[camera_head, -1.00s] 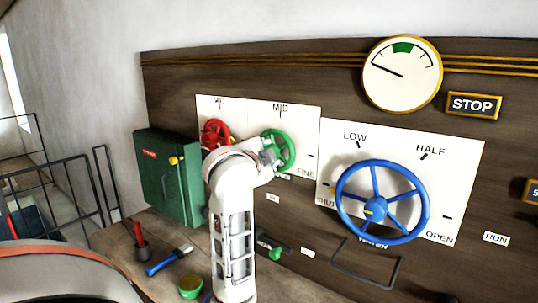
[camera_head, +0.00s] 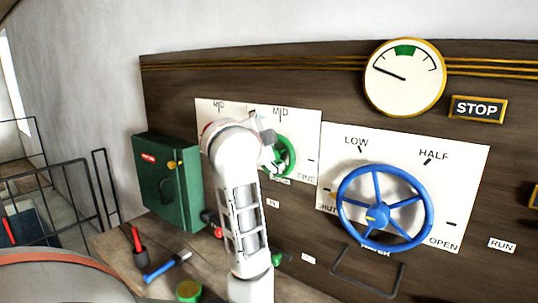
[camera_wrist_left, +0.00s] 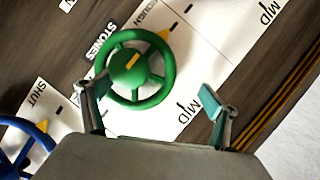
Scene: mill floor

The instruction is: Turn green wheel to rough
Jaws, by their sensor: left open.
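The green wheel (camera_head: 287,155) is on the white dial plate, partly hidden behind my left arm in the head view. In the wrist view the green wheel (camera_wrist_left: 168,75) shows whole. Its yellow hub mark and a yellow pointer at its rim face the tick beside the word ROUGH (camera_wrist_left: 147,16). My left gripper (camera_wrist_left: 150,100) is open, its fingers apart on either side of the wheel's lower part and nothing held. The left finger is close to the rim; I cannot tell if it touches. My left gripper (camera_head: 270,145) also shows in the head view. My right gripper is out of view.
A blue wheel (camera_head: 427,205) with LOW, HALF and OPEN marks is to the right. A green box (camera_head: 165,185) stands at the left. Tools and a green cup (camera_head: 189,290) lie on the bench below. A dark bar handle (camera_head: 396,280) juts out under the blue wheel.

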